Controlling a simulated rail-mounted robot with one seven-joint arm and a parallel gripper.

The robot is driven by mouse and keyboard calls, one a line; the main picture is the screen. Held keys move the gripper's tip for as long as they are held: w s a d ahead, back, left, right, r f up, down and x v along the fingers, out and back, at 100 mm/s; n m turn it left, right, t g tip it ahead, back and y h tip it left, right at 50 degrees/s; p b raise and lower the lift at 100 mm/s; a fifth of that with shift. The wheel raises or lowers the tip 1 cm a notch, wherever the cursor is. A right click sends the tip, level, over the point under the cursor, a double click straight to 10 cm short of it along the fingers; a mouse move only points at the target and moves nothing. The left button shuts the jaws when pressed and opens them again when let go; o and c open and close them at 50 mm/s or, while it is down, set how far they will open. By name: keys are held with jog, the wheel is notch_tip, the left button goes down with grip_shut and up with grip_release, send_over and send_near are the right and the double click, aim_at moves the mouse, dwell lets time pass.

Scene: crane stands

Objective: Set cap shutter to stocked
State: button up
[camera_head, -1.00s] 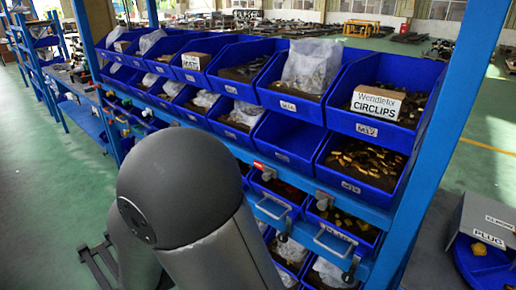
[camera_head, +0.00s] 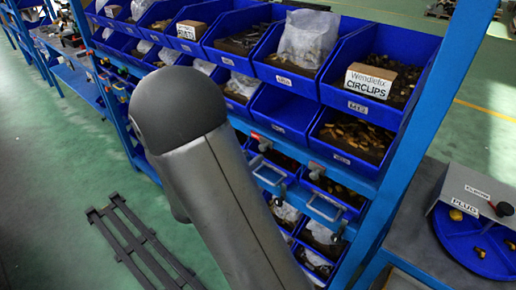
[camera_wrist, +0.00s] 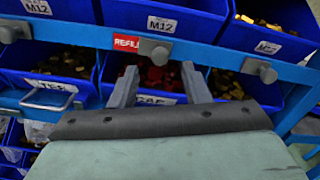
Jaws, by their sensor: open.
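In the wrist view a grey shutter knob (camera_wrist: 155,50) sits on the blue rail, with a red tag (camera_wrist: 126,43) reading REFILL just to its left. Below it is a blue bin (camera_wrist: 177,98) whose partly covered label seems to read CAP; dark red parts lie inside. My gripper (camera_wrist: 158,76) is open and empty, its two grey fingers apart, in front of that bin and below the knob in the picture. In the head view the red tag (camera_head: 256,136) and knob (camera_head: 265,146) show on the shelf rail; my gripper does not show there.
More knobs sit on the rail to the left (camera_wrist: 14,31) and right (camera_wrist: 260,70). A TEE bin (camera_wrist: 40,104) with a metal handle is at left. M12 bins are above the rail. A bench with a PLUG box (camera_head: 470,196) and blue tray stands right. A dark rack (camera_head: 130,240) lies on the floor.

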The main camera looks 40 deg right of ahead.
aim_at(261, 149)
jog(key=shift+p+x, duration=0.3)
jog(key=shift+x, duration=2)
jog(key=shift+c, duration=0.3)
grip_shut()
jog(key=shift+w+a, duration=0.2)
jog(key=shift+w, duration=0.5)
jog(key=shift+w+a, duration=0.25)
jog(key=shift+w, duration=0.4)
jog(key=shift+w+a, duration=0.2)
jog(key=shift+w, duration=0.5)
jog(key=shift+o, duration=0.3)
grip_release()
jog(key=shift+w, duration=0.15)
